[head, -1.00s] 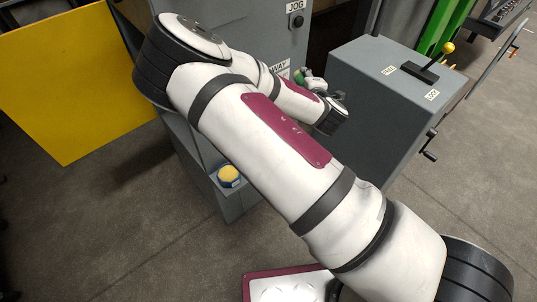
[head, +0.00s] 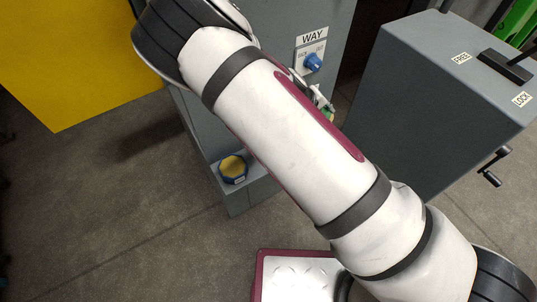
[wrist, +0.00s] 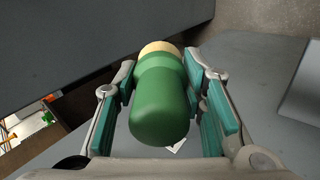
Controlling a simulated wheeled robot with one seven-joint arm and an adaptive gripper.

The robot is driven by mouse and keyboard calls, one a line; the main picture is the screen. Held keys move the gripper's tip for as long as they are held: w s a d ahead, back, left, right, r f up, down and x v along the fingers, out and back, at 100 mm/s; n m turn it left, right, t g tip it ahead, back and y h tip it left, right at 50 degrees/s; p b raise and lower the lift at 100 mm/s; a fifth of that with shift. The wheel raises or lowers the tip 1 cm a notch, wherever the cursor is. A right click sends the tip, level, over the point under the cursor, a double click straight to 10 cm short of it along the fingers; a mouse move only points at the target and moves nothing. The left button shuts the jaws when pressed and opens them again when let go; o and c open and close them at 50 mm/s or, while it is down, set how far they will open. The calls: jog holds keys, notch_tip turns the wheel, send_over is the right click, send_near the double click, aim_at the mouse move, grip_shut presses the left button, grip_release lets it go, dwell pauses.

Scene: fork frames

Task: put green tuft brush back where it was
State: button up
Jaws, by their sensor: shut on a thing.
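The green tuft brush (wrist: 160,105) shows in the wrist view, a rounded green body with a cream far end. My gripper (wrist: 161,68) is shut on it, with a teal-padded finger on each side. In the head view my own arm covers most of my gripper; only a small part of it (head: 321,100) and a speck of green show past the arm, beside the grey cabinet. Whatever lies directly under the brush is hidden in the wrist view.
A grey cabinet (head: 288,112) carries a WAY label and a blue knob (head: 313,62). A yellow-topped blue round thing (head: 233,168) sits on its low ledge. A grey box with a crank (head: 430,110) stands at right, a yellow panel (head: 70,55) at left. Floor is open in front.

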jog(key=s+a+f+m+g+y+b, duration=0.2)
jog(key=a+m+b, duration=0.3)
jog(key=a, duration=0.3)
jog(key=s+a+f+m+g+y+b, duration=0.2)
jog(key=a+f+m+y+b, duration=0.1)
jog(key=a, duration=0.6)
jog(key=shift+f+m+g+y+b, duration=0.25)
jog(key=shift+m+y+b, duration=0.45)
jog(key=shift+m+b, duration=0.35)
notch_tip(320, 180, down, 10)
jog(key=shift+s+a+r+b, duration=0.1)
jog(key=shift+r+b, duration=0.1)
jog(key=shift+b, duration=0.4)
jog(key=shift+c, duration=0.5)
jog(key=o, duration=1.2)
jog(key=shift+o, duration=0.2)
jog(key=shift+r, duration=0.15)
